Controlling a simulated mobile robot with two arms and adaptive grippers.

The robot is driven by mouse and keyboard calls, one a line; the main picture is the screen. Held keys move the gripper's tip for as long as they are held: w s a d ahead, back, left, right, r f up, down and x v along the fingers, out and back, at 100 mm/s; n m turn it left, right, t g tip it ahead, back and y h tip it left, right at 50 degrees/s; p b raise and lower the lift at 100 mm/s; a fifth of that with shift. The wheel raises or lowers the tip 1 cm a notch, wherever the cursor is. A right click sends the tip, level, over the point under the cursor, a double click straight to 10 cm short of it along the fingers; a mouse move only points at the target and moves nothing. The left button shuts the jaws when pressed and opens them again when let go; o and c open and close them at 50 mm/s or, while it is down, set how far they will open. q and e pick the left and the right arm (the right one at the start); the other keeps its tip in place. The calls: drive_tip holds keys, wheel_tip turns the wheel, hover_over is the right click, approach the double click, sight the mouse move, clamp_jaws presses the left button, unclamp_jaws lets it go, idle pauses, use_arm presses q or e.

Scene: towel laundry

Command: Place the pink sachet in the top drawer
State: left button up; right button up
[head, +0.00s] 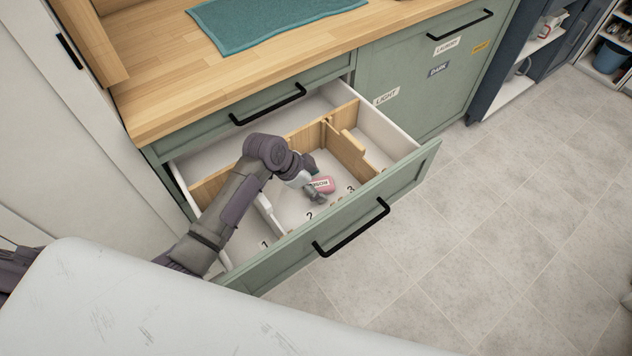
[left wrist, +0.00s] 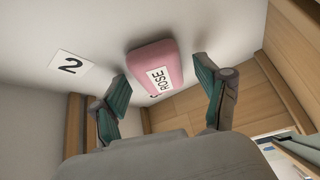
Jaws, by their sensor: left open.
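The pink sachet (head: 324,185), with a white label reading ROSE, lies on the white floor of an open drawer (head: 402,172), in the section numbered 2. It also shows in the left wrist view (left wrist: 158,62). My left gripper (head: 312,182) is open and reaches down into that section, close to the sachet. In the left wrist view, the fingers of my left gripper (left wrist: 160,76) stand apart on either side of the sachet; I cannot tell whether they touch it. A closed drawer front (head: 240,118) sits directly above the open drawer. My right gripper is out of view.
Wooden dividers (head: 345,150) split the open drawer, with numbers 1, 2 and 3 on its floor. A teal towel (head: 262,20) lies on the wooden counter (head: 180,72). A white surface (head: 150,310) fills the near left. The tiled floor (head: 510,230) at right is clear.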

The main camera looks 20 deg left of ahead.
use_arm(q)
drive_tip(key=shift+r, duration=0.25)
drive_tip(key=p+v, duration=0.1)
drive_tip(key=v, duration=1)
drive_tip(key=shift+s+r, duration=0.15)
drive_tip(key=shift+r, duration=0.2)
drive_tip(key=shift+a+r+p, duration=0.1)
drive_tip(key=shift+a+p, duration=0.05)
drive_tip(key=shift+p, duration=0.2)
